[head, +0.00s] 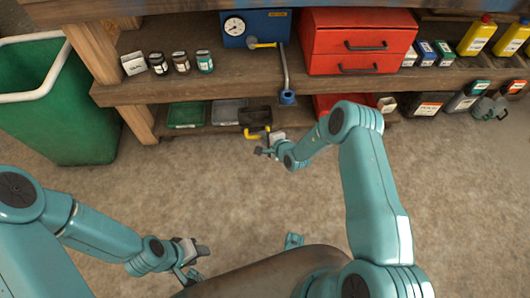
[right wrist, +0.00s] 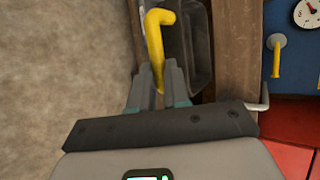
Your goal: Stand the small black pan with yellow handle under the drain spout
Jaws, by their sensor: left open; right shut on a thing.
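The small black pan (head: 255,114) is at the lower shelf, at its front edge, with its yellow handle (head: 257,133) towards me. My right gripper (head: 264,150) is shut on the yellow handle, which also shows between the fingers in the right wrist view (right wrist: 158,45). The pan's dark body (right wrist: 199,50) lies beyond the fingers there. The drain spout (head: 286,72) is a grey pipe coming down from a blue unit, with a blue end (head: 287,97) just right of the pan. I cannot tell whether the pan touches the shelf. My left gripper (head: 197,262) is open and empty, low over the floor.
A green tray (head: 186,115) and a grey tray (head: 229,112) stand left of the pan. The blue unit (head: 270,22) has a gauge and a yellow lever. A red toolbox (head: 355,40) stands right of it. A green bin (head: 60,110) is at left. The floor in front is clear.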

